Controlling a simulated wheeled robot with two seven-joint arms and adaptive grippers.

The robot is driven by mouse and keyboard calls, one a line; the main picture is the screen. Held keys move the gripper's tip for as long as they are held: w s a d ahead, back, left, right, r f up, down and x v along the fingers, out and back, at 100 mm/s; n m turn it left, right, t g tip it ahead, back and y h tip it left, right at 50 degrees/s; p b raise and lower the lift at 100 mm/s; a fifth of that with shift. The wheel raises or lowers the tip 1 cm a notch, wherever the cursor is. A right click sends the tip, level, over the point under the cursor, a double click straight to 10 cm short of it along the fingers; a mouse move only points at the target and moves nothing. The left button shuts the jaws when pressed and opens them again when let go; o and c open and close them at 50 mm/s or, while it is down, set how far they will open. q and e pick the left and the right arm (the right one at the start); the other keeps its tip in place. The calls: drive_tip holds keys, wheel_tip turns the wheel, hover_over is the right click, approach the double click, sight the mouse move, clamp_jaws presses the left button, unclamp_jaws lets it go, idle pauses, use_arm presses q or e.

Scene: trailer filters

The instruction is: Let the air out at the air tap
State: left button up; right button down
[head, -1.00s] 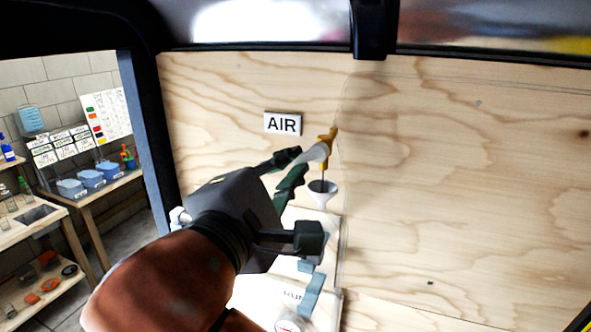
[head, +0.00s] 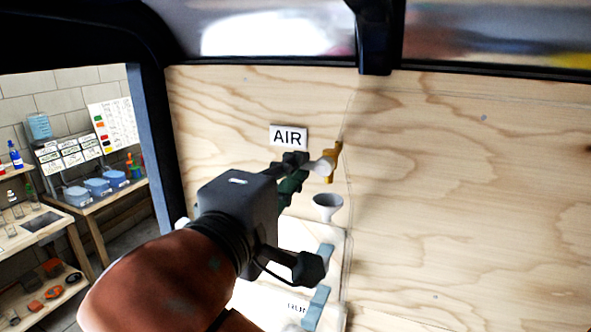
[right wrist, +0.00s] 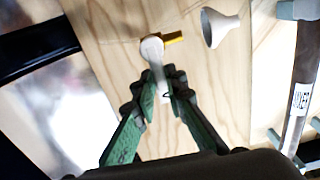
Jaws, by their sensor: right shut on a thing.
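The air tap (head: 333,162) is a yellow fitting on the plywood wall, below and right of the AIR label (head: 289,137). Its pale handle (head: 322,167) points left toward my right gripper (head: 290,172). In the right wrist view the tap's yellow part (right wrist: 173,37) and pale handle (right wrist: 153,55) show, and my right gripper (right wrist: 162,90) is shut on the handle, one green finger on each side. A pale funnel (head: 328,206) sits just below the tap, apart from it. My left gripper is not in view.
A white panel (head: 330,232) with blue-grey strips is below the funnel. A dark window frame (head: 374,45) runs above. Through the doorway at left, a bench (head: 95,200) holds blue tubs. The wall to the right is clear.

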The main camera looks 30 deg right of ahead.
drive_tip(key=c, duration=2)
unclamp_jaws()
drive_tip(key=shift+o, duration=0.2)
drive_tip(key=v, duration=1.2)
